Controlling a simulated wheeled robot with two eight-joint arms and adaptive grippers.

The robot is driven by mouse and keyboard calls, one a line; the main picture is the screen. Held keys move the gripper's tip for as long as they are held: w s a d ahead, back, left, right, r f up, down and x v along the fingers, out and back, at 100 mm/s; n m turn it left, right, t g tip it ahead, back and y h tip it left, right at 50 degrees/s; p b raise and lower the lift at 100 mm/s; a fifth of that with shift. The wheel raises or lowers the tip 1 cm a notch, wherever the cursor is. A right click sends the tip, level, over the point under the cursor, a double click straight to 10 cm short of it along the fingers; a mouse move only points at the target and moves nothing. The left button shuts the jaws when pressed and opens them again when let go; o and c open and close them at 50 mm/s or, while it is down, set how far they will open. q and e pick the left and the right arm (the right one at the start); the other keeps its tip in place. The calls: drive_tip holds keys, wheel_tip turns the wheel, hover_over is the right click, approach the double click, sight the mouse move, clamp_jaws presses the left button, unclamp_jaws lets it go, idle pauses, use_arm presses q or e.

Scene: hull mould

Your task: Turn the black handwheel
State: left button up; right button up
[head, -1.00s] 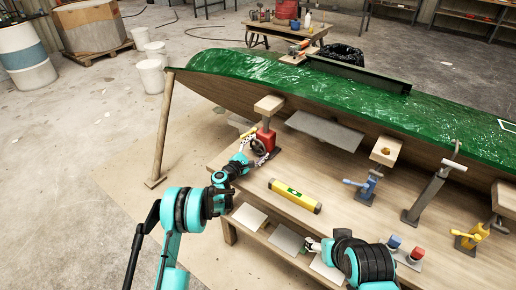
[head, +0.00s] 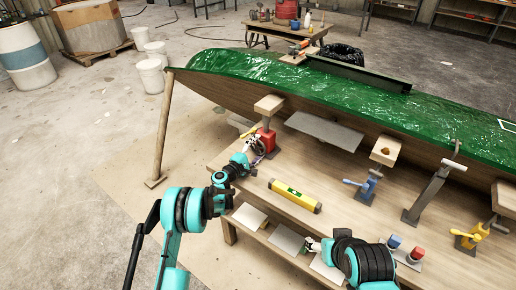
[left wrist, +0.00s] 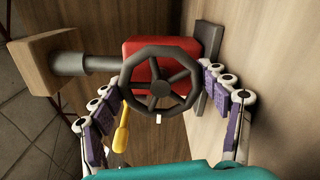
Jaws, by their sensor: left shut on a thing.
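The black handwheel (left wrist: 160,82) has a many-sided rim and several spokes, and is mounted on a red jack body (left wrist: 145,47). In the head view, the red jack (head: 267,138) stands on the bench's left end under a wooden pad (head: 269,104), its handwheel (head: 257,147) partly hidden by my fingers. My left gripper (left wrist: 160,85) is shut on the handwheel, one finger at each side of the rim. My right gripper (head: 312,245) is low at the bench's front edge; its fingertips are too small to judge.
A yellow level (head: 294,196) lies on the bench (head: 335,185) right of the jack. The green hull (head: 300,80) overhangs the bench. A yellow handle (left wrist: 122,128) shows beside the left finger.

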use_arm(q)
drive_tip(key=shift+d+m, duration=0.1)
drive_tip(key=shift+m, duration=0.4)
drive_tip(key=o, duration=0.9)
